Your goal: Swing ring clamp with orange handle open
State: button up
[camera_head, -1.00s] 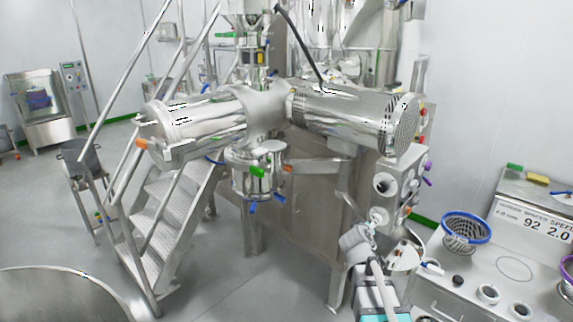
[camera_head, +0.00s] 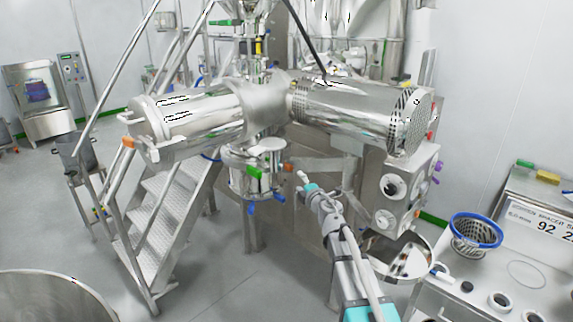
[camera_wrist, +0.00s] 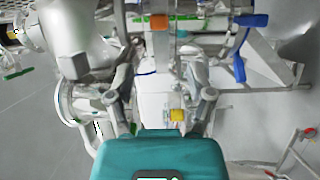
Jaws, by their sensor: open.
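An orange handle (camera_head: 287,168) shows at the right side of the steel vessel (camera_head: 240,180) under the large horizontal cylinder. A second orange handle (camera_head: 128,142) is at the cylinder's left end; I cannot tell from its shape whether it belongs to a ring clamp. My gripper (camera_head: 303,178) is close to the right of the vessel's orange handle, apparently apart from it. In the wrist view my gripper (camera_wrist: 160,95) is open, its fingers spread and nothing visibly held. The clamp ring is not clearly visible.
A green handle (camera_head: 255,173) and a blue handle (camera_head: 281,196) are on the same vessel. Steel stairs (camera_head: 170,215) stand to the left. A counter with a blue-rimmed basket (camera_head: 476,230) is at the right. The floor in front is clear.

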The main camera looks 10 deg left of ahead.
dwell(0.3)
jog(key=x, duration=1.3)
jog(key=shift+w+a, duration=0.15)
jog(key=shift+w, duration=0.2)
grip_shut()
